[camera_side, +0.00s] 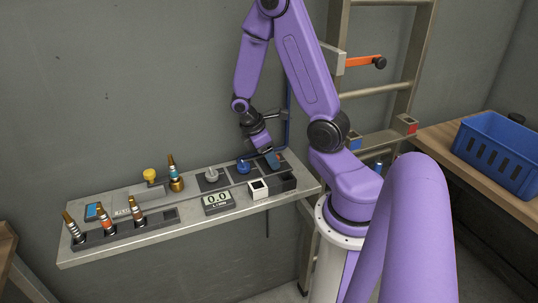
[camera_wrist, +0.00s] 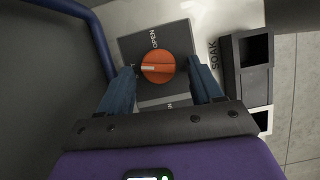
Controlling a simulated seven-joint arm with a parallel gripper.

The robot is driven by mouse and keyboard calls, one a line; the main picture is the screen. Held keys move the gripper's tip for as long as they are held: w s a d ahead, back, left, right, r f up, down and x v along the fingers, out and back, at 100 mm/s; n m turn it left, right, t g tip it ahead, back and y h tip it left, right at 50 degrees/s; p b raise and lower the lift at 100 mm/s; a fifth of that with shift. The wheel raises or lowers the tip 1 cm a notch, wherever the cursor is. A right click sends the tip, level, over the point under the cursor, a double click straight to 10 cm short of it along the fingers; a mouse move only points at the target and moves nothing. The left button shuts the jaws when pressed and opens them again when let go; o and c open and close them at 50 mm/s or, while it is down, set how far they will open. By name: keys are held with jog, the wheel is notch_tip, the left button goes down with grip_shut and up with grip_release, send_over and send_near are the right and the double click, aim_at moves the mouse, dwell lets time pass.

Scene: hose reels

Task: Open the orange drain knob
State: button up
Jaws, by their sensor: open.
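The orange drain knob (camera_wrist: 158,67) is round, with a pale pointer bar that points left in the wrist view. It sits on a dark plate (camera_wrist: 128,50) marked OPEN above the knob. My gripper (camera_wrist: 163,66) is open, with one blue finger to the left of the knob and one to the right. A gap shows on both sides, and nothing is held. How far down the fingers reach beside the knob is hard to tell. In the side view my gripper (camera_side: 268,150) is over the right end of the shelf and mostly hides the knob.
A blue knob (camera_side: 243,166) and a grey knob (camera_side: 211,174) stand left of my gripper on the shelf (camera_side: 150,225). A dark open box labelled SOAK (camera_wrist: 247,62) is close on the right. A blue hose (camera_wrist: 97,40) runs close on the left.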

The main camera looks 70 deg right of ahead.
jog(key=c, duration=1.1)
jog(key=shift+o, duration=0.2)
jog(key=shift+w+d+m+g+y, duration=0.15)
jog(key=shift+m+g+y, duration=0.15)
jog(key=shift+m, duration=0.85)
jog(key=shift+d+m+g+y, duration=0.2)
jog(key=shift+m+y, duration=0.2)
jog(key=shift+m, duration=0.75)
jog(key=o, duration=1.1)
jog(key=shift+c, duration=0.2)
jog(key=shift+r, duration=0.15)
